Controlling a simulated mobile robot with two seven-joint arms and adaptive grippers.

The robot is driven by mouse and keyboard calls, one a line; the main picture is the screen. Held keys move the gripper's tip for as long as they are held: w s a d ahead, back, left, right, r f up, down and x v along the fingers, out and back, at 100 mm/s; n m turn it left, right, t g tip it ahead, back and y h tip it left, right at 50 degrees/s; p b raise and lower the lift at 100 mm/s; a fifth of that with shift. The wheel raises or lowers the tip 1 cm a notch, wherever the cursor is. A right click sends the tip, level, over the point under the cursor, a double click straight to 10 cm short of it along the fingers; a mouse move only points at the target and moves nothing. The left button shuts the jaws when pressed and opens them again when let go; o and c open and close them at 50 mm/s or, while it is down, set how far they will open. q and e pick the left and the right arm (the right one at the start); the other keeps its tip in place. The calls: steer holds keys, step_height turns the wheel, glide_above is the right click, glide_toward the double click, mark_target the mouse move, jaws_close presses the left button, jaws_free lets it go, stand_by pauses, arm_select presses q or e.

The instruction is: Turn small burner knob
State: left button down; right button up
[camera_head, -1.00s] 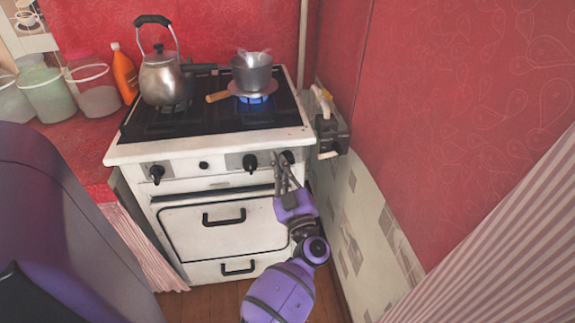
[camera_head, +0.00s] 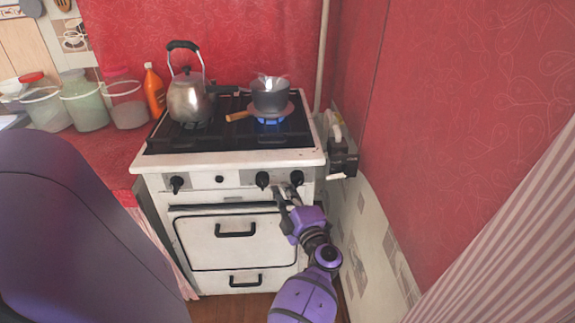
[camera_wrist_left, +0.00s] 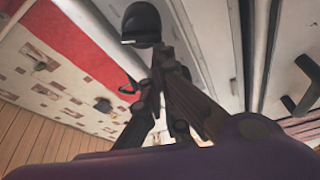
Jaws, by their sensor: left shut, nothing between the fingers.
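The white stove (camera_head: 243,160) has black knobs along its front panel: a left knob (camera_head: 177,184), a middle-right knob (camera_head: 262,180) and a far-right knob (camera_head: 297,178). My left gripper (camera_head: 284,190) is shut and empty, its fingers pointing up at the panel by the two right knobs. In the left wrist view a dark knob (camera_wrist_left: 141,24) stands just beyond the fingertips (camera_wrist_left: 160,58). I cannot tell whether they touch it. A blue flame (camera_head: 270,121) burns under the right-hand pot. My right gripper is not in view.
A grey pot (camera_head: 270,97) sits on the lit burner, and a kettle (camera_head: 188,100) stands on the left. The oven handle (camera_head: 236,230) sticks out below the panel. A red wall (camera_head: 450,120) closes in on the right. Tubs and an orange bottle (camera_head: 154,90) line the left counter.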

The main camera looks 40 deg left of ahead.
arm_select(q)
steer(key=shift+f+n+g, duration=0.3)
steer(key=shift+f+n, duration=0.2)
steer(key=shift+n, duration=0.6)
steer(key=shift+f+p, duration=0.1)
steer(key=shift+p, duration=0.25)
stand_by(2.3)
